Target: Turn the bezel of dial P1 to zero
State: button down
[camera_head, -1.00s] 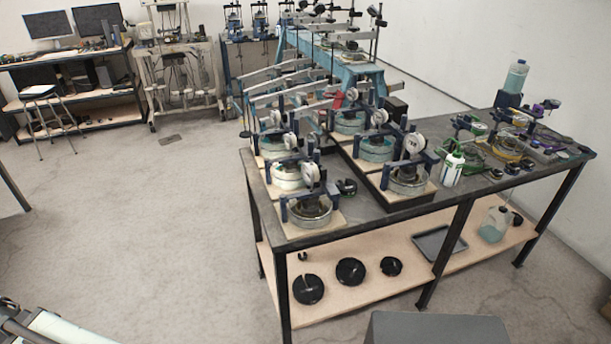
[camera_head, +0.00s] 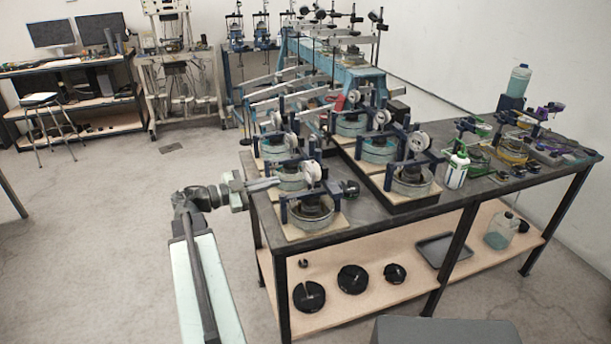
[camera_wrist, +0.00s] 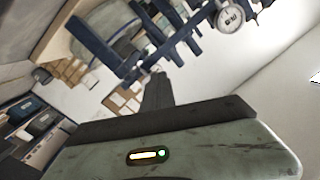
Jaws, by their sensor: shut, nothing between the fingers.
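Several white round dials stand on frames over round cells on the dark bench; no label P1 is readable, so I cannot tell which is P1. The nearest dial (camera_head: 312,172) is above the front-left cell (camera_head: 311,212). A second dial (camera_head: 291,141) stands behind it, and another dial (camera_head: 419,141) is at the front right. My gripper (camera_head: 277,183) is at the bench's left edge, left of the nearest dial and apart from it in the picture. In the wrist view my shut fingers (camera_wrist: 157,88) point up, and a dial (camera_wrist: 231,18) shows at upper right with blurred markings.
Blue frame bars (camera_wrist: 110,45) cross the upper part of the wrist view. A white bottle with a green cap (camera_head: 456,170) stands on the bench (camera_head: 262,213). Black weights (camera_head: 308,297) lie on the lower shelf.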

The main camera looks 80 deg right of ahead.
aim_at(300, 194)
jog(key=shift+r+x, duration=0.15)
jog(key=shift+x, duration=1.8)
jog(key=shift+r+x, duration=0.15)
jog(key=shift+x, duration=1.8)
jog(key=shift+s+a, duration=0.1)
jog(key=shift+a, duration=0.05)
jog(key=shift+a+r, duration=0.1)
jog(key=shift+s+a+f+b, duration=0.25)
jog(key=shift+a+f+b, duration=0.05)
jog(key=shift+f, duration=0.1)
jog(key=shift+s+a+f, duration=0.2)
jog(key=shift+a+f, duration=0.1)
jog(key=shift+a, duration=0.1)
jog(key=shift+s+a+f+b, duration=0.2)
jog(key=shift+s+a+b, duration=0.1)
jog(key=shift+a+b, duration=0.15)
jog(key=shift+s+a, duration=0.15)
jog(key=shift+a, duration=0.1)
